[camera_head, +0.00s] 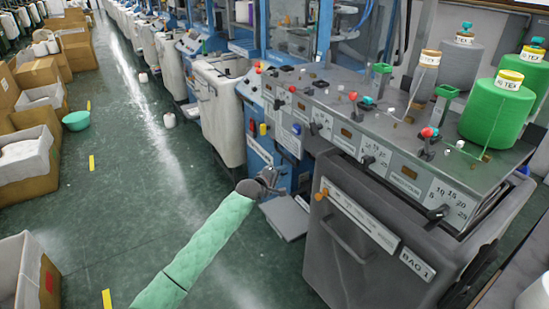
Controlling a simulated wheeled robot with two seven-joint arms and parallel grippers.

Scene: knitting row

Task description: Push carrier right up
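My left arm, in a quilted green sleeve, reaches in from the bottom. Its dark gripper (266,183) is in front of the knitting machine, left of the grey bin marked BAG 1 (380,250). The gripper is small in the picture, and I cannot tell whether its fingers are open or shut. It appears apart from the panel controls. The sloping grey panel (340,112) carries several black levers, one of them at the right end (437,213). I cannot tell which part is the right carrier. My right gripper is not in view.
Green yarn cones (495,110) and a grey cone (460,62) stand on the machine top. A grey foot plate (285,217) sits low beside the bin. Cardboard boxes (35,75) and a teal bowl (76,121) line the left. The green aisle floor (150,190) between is mostly clear.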

